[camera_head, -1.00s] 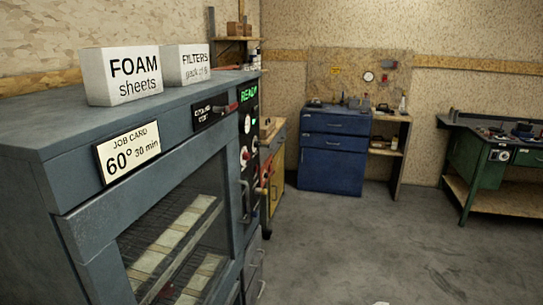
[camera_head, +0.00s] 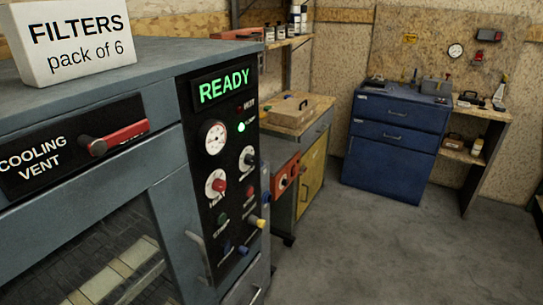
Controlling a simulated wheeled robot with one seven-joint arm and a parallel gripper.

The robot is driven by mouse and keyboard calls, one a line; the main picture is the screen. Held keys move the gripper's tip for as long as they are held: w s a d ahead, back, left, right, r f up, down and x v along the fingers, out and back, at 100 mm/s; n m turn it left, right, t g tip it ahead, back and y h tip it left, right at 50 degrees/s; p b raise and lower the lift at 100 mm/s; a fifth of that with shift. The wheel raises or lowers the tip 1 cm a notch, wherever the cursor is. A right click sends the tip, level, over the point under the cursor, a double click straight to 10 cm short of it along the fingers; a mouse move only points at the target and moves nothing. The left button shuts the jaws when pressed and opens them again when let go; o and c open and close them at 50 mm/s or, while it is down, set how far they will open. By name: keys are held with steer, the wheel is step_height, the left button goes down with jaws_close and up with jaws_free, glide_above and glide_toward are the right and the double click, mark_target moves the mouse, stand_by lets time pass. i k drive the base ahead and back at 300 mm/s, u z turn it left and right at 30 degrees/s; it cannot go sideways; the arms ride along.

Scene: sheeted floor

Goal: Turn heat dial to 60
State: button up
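The heat dial (camera_head: 217,184) is a white-faced round dial with a red knob on the black control panel (camera_head: 205,118) of the grey oven. The label under it seems to read HEAT; its setting is too small to read. A second dial (camera_head: 247,159) with a dark knob sits to its right. A round gauge (camera_head: 214,137) is above. The green display (camera_head: 224,86) reads READY, and a small green lamp (camera_head: 241,127) is lit. My gripper is not in view.
A red cooling vent lever (camera_head: 122,135) is at the left on the oven front. A FILTERS box (camera_head: 72,42) stands on the oven top. A yellow-doored cabinet (camera_head: 312,172) and a blue drawer cabinet (camera_head: 394,140) stand beyond. The grey floor (camera_head: 400,250) at right is clear.

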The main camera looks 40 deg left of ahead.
mark_target(219, 185)
steer(key=i, duration=0.85)
steer(key=u, duration=3.75)
